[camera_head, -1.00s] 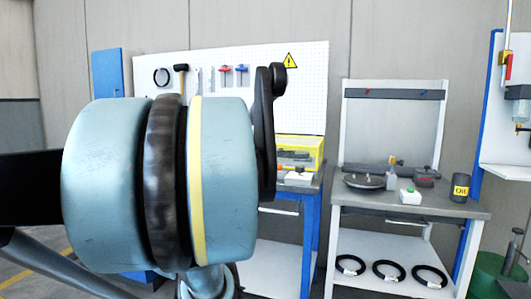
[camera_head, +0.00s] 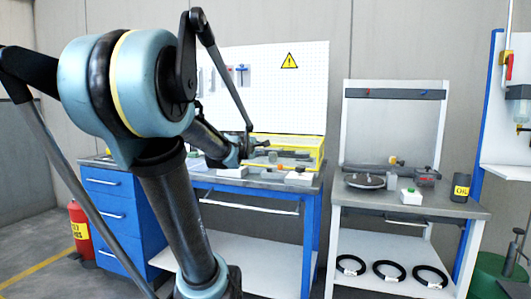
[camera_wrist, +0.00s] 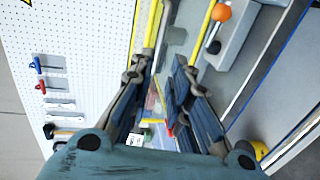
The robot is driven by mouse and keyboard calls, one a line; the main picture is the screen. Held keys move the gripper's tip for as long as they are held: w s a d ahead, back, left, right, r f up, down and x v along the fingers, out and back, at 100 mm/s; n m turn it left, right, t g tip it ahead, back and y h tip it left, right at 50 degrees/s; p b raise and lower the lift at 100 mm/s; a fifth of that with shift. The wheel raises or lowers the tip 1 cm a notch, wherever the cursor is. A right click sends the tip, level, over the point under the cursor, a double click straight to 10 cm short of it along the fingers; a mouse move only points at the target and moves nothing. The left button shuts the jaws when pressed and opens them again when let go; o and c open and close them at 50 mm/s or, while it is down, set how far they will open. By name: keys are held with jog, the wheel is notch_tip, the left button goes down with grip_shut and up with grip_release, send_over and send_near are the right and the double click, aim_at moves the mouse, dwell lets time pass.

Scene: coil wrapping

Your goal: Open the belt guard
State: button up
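The belt guard (camera_head: 312,146) is a clear box with yellow edges at the back of the blue bench; it looks closed. In the wrist view its yellow edges (camera_wrist: 152,25) run up beyond the fingers, with clear panel between them. My gripper (camera_head: 258,150) is at the left end of the guard in the head view. In the wrist view my gripper (camera_wrist: 160,75) has its two dark fingers apart, with nothing clearly held between them. I cannot tell whether a finger touches the guard. My arm hides the guard's left part in the head view.
A grey box with an orange knob (camera_wrist: 221,12) lies along the guard's front side. A pegboard (camera_head: 300,90) with hanging tools stands behind. A grey workbench (camera_head: 465,209) stands to the right, and a red extinguisher (camera_head: 79,229) at the far left.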

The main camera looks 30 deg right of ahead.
aim_at(267, 149)
jog(key=shift+x, duration=7)
jog(key=shift+a+f, duration=0.1)
jog(key=shift+a, duration=0.05)
grip_shut()
